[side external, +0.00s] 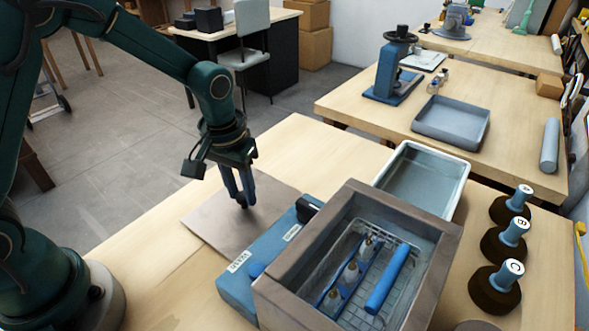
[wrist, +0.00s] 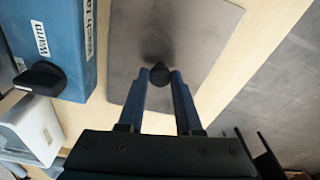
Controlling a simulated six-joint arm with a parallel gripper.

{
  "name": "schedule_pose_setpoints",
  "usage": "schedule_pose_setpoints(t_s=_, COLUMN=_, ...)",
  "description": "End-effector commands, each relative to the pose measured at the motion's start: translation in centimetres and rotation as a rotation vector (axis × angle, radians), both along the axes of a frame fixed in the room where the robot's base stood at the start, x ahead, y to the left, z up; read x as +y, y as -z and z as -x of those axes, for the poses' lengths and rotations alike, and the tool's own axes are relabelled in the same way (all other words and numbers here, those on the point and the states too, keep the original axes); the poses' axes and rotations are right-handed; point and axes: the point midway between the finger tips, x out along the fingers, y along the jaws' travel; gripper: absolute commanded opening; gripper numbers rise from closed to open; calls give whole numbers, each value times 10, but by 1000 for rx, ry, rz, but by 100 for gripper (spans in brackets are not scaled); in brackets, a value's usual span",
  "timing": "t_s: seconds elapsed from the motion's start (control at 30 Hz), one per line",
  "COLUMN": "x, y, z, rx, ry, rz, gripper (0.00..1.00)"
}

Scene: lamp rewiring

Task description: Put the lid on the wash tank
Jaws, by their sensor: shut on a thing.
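The lid (side external: 222,222) is a flat grey-brown plate with a black knob, lying on or very near the bench left of the wash tank. It fills the upper middle of the wrist view (wrist: 200,40). My gripper (side external: 243,203) points down over the lid. Its two blue fingers are shut on the black lid knob (wrist: 160,74). The wash tank (side external: 275,292) is an open, brown-grey box with a blue control housing (side external: 250,277). Inside it are a wire basket (side external: 400,297), a blue cylinder (side external: 388,280) and several small parts.
A grey tray (side external: 452,195) stands behind the tank. Several dark pieces with blue lettered tops, including one marked C (side external: 505,285), stand to its right. The housing's black dial (wrist: 38,79) is beside the lid. Bare bench lies in front of the lid.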

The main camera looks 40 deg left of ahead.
Motion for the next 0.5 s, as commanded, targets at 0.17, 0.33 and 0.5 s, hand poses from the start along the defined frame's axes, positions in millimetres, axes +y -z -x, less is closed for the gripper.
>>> schedule_pose_setpoints(t_s=0.17, x=0, y=0, z=0, rx=0, ry=0, rz=0, gripper=64)
schedule_pose_setpoints(t_s=0.33, x=0, y=0, z=0, rx=0, ry=0, rz=0, gripper=64)
schedule_pose_setpoints(t_s=0.5, x=0, y=-7, z=-1, rx=-4, ry=0, rz=0, gripper=64)
